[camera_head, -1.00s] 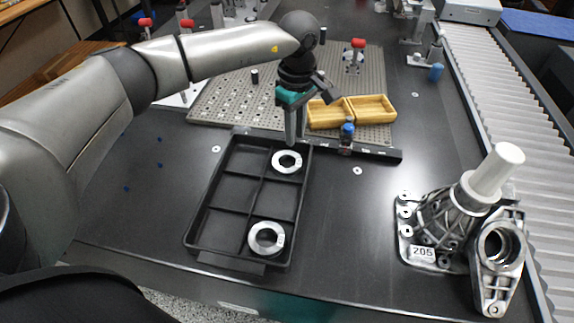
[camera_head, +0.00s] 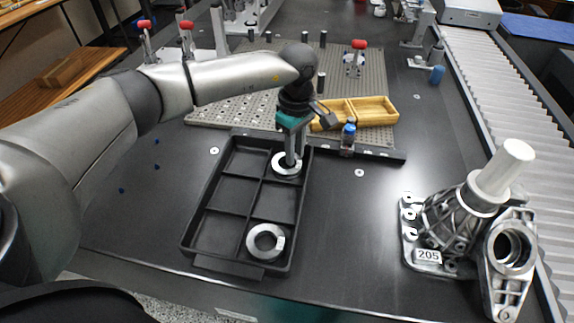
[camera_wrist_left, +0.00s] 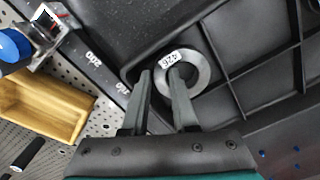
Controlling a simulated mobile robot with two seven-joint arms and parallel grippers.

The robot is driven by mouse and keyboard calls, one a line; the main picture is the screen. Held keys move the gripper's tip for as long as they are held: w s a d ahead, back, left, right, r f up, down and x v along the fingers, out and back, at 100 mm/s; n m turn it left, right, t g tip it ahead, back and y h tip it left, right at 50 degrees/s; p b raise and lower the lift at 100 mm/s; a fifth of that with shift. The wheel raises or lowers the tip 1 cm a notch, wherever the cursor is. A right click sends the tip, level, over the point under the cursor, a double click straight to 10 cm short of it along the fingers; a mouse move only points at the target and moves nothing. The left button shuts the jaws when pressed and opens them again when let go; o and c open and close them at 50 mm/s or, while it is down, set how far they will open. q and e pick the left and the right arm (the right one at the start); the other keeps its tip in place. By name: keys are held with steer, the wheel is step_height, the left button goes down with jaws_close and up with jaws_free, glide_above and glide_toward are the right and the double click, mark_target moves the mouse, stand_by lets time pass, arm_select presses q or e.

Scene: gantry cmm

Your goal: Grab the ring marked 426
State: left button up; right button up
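The ring marked 426 (camera_wrist_left: 196,80) is a silver ring lying flat in a corner compartment of the black divided tray (camera_wrist_left: 284,98). Its white label reads 426 in the left wrist view. In the head view this ring (camera_head: 279,168) is partly hidden by my left gripper (camera_head: 291,161). In the left wrist view my left gripper (camera_wrist_left: 161,76) is open, with its fingers apart at the ring: one over the ring's hole, the other beside its outer edge. Contact cannot be told. My right gripper is not in view.
A second silver ring (camera_head: 266,241) lies in the tray's near right compartment. Yellow bins (camera_head: 373,109) and a small blue-topped part (camera_head: 348,132) stand just behind the tray. A metal housing (camera_head: 452,222) labelled 205 stands at right. The table between is clear.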

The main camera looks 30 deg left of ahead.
arm_select(q)
jaws_close()
stand_by(1.4)
